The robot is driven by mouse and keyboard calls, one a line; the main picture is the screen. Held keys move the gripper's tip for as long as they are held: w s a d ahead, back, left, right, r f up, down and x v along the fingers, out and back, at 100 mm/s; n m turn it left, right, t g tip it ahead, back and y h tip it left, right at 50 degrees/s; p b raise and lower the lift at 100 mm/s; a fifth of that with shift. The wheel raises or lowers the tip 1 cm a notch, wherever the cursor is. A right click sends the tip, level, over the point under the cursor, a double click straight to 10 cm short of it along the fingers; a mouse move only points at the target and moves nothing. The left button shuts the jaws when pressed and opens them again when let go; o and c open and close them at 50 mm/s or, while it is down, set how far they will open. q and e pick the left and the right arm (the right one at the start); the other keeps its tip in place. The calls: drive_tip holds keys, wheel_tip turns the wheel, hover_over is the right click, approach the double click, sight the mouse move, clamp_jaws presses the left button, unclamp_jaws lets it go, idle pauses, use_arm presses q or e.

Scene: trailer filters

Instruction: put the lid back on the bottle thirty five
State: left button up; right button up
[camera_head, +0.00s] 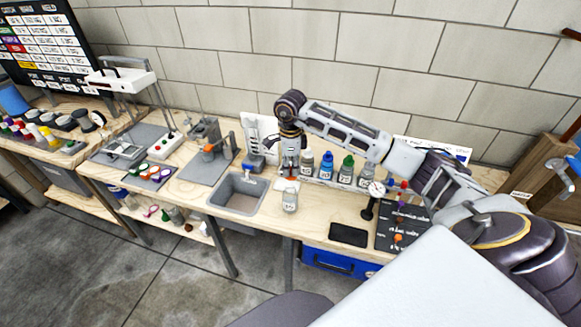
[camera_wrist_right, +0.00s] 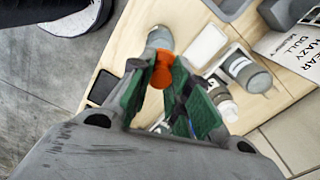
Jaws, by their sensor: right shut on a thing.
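My right gripper (camera_head: 290,172) points down over the bench, beside the sink. In the right wrist view its green-padded fingers (camera_wrist_right: 160,88) are shut on an orange lid (camera_wrist_right: 163,70). An open-looking grey bottle (camera_head: 290,201) stands upright on the bench just in front of and below the gripper; its label is too small to read. In the right wrist view the bottle (camera_wrist_right: 160,38) shows just past the lid, partly overlapped by it, so I cannot tell whether they touch. My left gripper is not in view.
A grey sink (camera_head: 238,193) is left of the bottle. A row of several capped bottles (camera_head: 347,167) stands behind, to the right. A black pad (camera_head: 348,235) and a dark board (camera_head: 402,228) lie to the right. Bare wood surrounds the front bottle.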

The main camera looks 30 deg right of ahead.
sight(291, 175)
drive_tip(key=shift+f, duration=0.2)
drive_tip(key=shift+f+b, duration=1)
drive_tip(key=shift+f, duration=0.85)
drive_tip(key=shift+f+b, duration=0.85)
drive_tip(key=shift+f, duration=0.35)
drive_tip(key=shift+f+b, duration=0.15)
drive_tip(key=shift+b, duration=0.45)
idle(1.5)
idle(0.3)
drive_tip(key=o, duration=0.8)
drive_tip(key=shift+o, duration=0.2)
